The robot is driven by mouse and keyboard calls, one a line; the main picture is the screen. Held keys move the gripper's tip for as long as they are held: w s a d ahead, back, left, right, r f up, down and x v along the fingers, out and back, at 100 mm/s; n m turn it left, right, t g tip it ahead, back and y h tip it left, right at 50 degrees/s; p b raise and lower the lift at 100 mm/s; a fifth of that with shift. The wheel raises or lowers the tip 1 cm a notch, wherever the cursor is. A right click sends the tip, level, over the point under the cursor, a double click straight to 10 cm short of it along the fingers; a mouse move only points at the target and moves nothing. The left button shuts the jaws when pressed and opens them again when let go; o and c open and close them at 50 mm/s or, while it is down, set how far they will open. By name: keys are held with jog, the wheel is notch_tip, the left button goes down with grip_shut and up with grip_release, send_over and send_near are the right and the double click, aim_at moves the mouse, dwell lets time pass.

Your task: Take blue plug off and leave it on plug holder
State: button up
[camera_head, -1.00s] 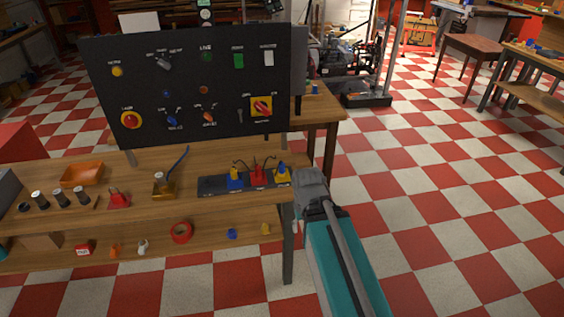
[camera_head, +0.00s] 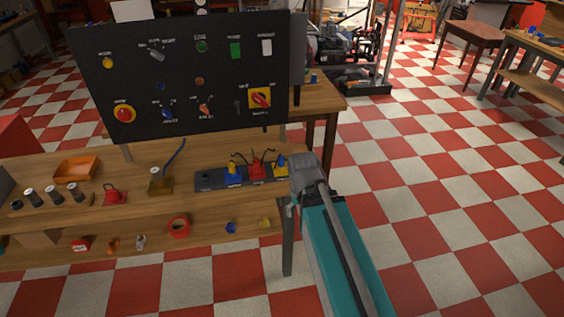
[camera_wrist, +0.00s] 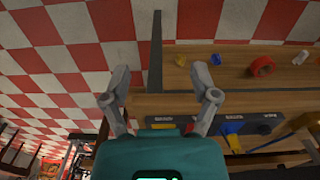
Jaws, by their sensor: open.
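A black socket strip (camera_head: 206,181) lies on the upper bench board, with coloured plugs and cables. A plug with a blue top (camera_head: 281,161) stands on its yellow right-hand position, and a yellow-topped plug (camera_head: 233,168) stands on its blue position. A red plug (camera_head: 257,167) stands between them. The strip (camera_wrist: 265,129) also shows in the wrist view, partly hidden by a finger and the gripper body. My gripper (camera_wrist: 160,77) is open and empty, with fingers wide apart over the bench edge. I cannot tell which thing is the plug holder.
A black control panel (camera_head: 185,75) stands behind the strip. An orange tray (camera_head: 76,170) and a red plug-like part (camera_head: 114,196) lie further left. A red tape roll (camera_head: 179,227) lies on the lower shelf. Checkered floor (camera_head: 430,190) is free to the right.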

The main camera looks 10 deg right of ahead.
jog(key=w+r+n+p, duration=0.2)
jog(key=w+n, duration=0.3)
jog(key=w, duration=0.2)
jog(key=w+r+n+p, duration=0.3)
jog(key=w+n, duration=0.2)
jog(key=w, duration=0.2)
notch_tip(320, 180, up, 4)
jog(key=n+p, duration=0.4)
jog(key=n, duration=0.7)
send_over(280, 158)
jog(key=shift+s+a+r, duration=0.1)
jog(key=shift+r, duration=0.1)
notch_tip(280, 158, down, 9)
jog(key=b, duration=0.8)
jog(key=shift+r, duration=0.2)
jog(key=shift+f+b, duration=0.15)
jog(key=shift+b, duration=0.15)
jog(key=f+b, duration=0.2)
jog(key=b, duration=0.1)
jog(key=shift+d+f, duration=0.2)
jog(key=shift+f, duration=0.2)
jog(key=shift+f+b, duration=1)
jog(key=shift+f, duration=0.1)
